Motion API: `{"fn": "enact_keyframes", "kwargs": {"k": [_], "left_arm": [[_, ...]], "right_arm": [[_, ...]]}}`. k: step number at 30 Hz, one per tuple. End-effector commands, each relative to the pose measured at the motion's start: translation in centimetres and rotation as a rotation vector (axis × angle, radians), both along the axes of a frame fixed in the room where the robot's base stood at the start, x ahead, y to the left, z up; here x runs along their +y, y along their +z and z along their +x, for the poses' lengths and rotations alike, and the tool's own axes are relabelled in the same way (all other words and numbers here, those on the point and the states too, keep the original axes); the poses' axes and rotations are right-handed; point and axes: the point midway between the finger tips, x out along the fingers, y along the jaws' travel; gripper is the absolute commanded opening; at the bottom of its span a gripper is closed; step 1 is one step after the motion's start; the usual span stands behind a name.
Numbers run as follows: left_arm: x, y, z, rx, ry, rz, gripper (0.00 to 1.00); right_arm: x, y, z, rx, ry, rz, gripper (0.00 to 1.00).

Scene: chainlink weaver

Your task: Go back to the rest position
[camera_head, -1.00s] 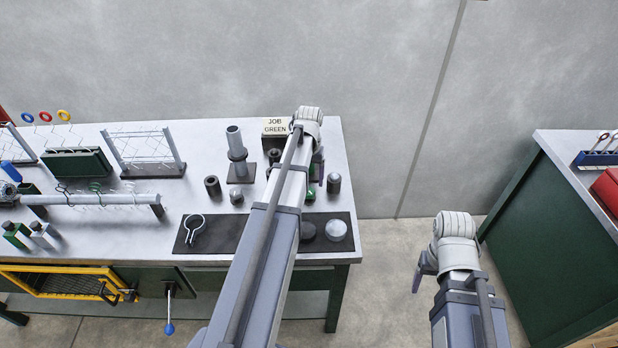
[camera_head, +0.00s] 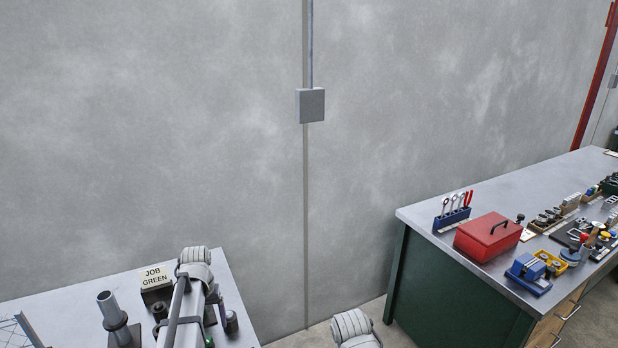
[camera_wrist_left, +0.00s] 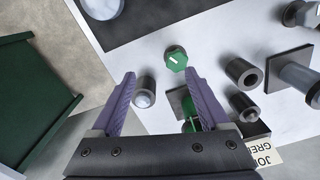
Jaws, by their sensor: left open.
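In the head view my left gripper (camera_head: 212,315) hangs over the right end of the left workbench (camera_head: 60,290), largely hidden by its own wrist. In the left wrist view the purple fingers (camera_wrist_left: 160,78) are spread apart with nothing held between them. A green hexagonal-topped part (camera_wrist_left: 175,58) lies beyond the fingertips on the bench, and another green part (camera_wrist_left: 190,112) shows beside the right finger. Of my right arm only the top of the wrist shows at the bottom edge of the head view; its jaws are out of frame.
A JOB GREEN sign (camera_head: 154,278) and a grey post (camera_head: 113,312) stand close to my left arm. A green cabinet bench (camera_head: 455,290) with a red toolbox (camera_head: 488,237) is at right. Bare floor lies between the benches.

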Motion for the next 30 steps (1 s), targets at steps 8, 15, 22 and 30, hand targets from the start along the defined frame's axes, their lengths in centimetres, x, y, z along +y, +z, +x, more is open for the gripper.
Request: {"fn": "enact_keyframes", "kwargs": {"k": [8,15,22,30], "left_arm": [[-16.2,0.1,-6.8,0.031,-0.298,0.037,0.79],[-24.5,0.1,-13.4,0.045,-0.508,0.073,0.79],[-27.2,0.2,-16.3,0.05,-0.594,0.09,0.79],[-27.5,0.2,-16.4,0.051,-0.6,0.09,0.79]], "right_arm": [[0.0,0.0,0.0,0.0,0.0,0.0,0.7],[0.0,0.0,0.0,0.0,0.0,0.0,0.7],[0.0,0.0,0.0,0.0,0.0,0.0,0.7],[0.0,0.0,0.0,0.0,0.0,0.0,0.7]]}}
